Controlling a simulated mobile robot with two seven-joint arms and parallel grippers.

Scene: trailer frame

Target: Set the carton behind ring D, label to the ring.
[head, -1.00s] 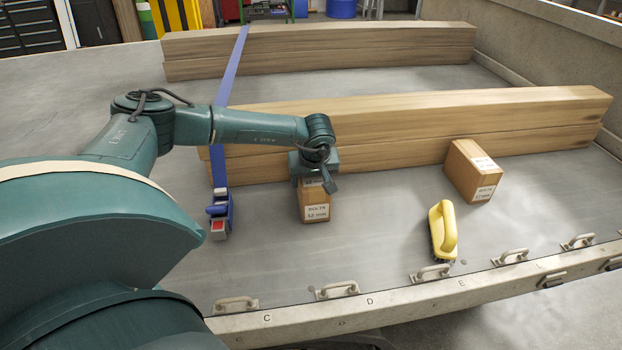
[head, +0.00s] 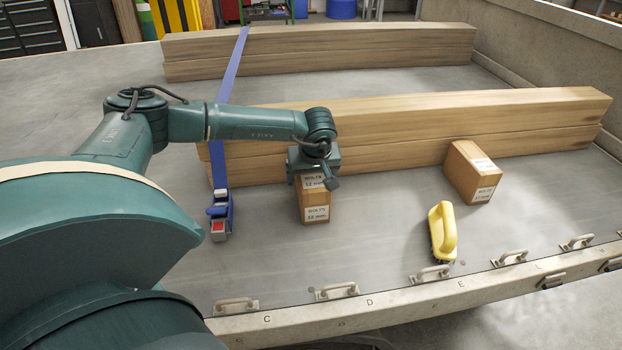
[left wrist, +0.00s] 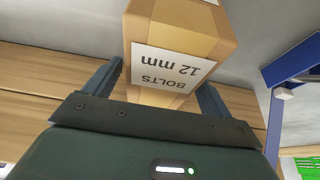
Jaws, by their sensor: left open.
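A brown carton (head: 315,199) marked BOLTS 12 mm stands upright on the trailer bed, behind ring D (head: 338,290) with a clear gap of bed between. Its white front label faces the ring, and a second label shows on its top. My left gripper (head: 313,174) is at the carton's upper back part, its fingers open. In the left wrist view, the carton (left wrist: 185,45) lies between the two spread fingers (left wrist: 158,85), with gaps beside it. My right gripper is not in view.
A yellow-handled brush (head: 442,232) lies behind ring E (head: 430,271). A blue strap with a ratchet (head: 219,215) runs left of the first carton. Bare bed lies between the carton and brush.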

